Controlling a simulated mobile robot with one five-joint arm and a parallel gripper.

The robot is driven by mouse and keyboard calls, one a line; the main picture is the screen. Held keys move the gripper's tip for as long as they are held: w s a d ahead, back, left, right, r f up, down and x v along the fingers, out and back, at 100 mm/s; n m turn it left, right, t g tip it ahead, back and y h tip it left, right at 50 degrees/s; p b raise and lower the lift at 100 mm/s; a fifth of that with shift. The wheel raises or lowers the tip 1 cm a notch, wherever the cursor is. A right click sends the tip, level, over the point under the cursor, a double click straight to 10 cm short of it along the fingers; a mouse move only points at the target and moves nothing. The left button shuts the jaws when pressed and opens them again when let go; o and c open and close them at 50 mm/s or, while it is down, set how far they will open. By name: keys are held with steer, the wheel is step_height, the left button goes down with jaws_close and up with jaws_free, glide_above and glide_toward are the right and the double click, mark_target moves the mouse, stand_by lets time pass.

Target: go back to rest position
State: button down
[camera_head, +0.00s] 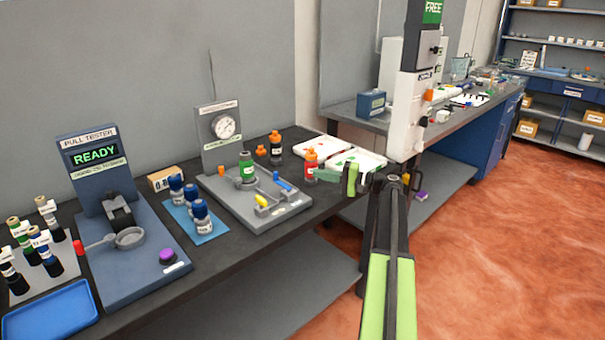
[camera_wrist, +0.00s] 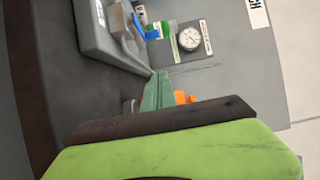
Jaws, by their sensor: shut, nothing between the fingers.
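In the wrist view, green and dark parts of mine fill the bottom. The gauge (camera_wrist: 190,38) shows sideways there, beyond the grey fixture plate (camera_wrist: 97,35).
The dark bench (camera_head: 225,280) holds a pull tester (camera_head: 97,185), the gauge stand (camera_head: 222,130), a green bottle (camera_head: 246,167), an orange-capped bottle (camera_head: 311,165) and a blue tray (camera_head: 50,312). A second bench (camera_head: 345,112) stands behind. Red floor (camera_head: 480,250) is clear at right.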

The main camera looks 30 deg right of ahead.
steer(key=shift+v, duration=0.95)
steer(key=shift+d, duration=0.1)
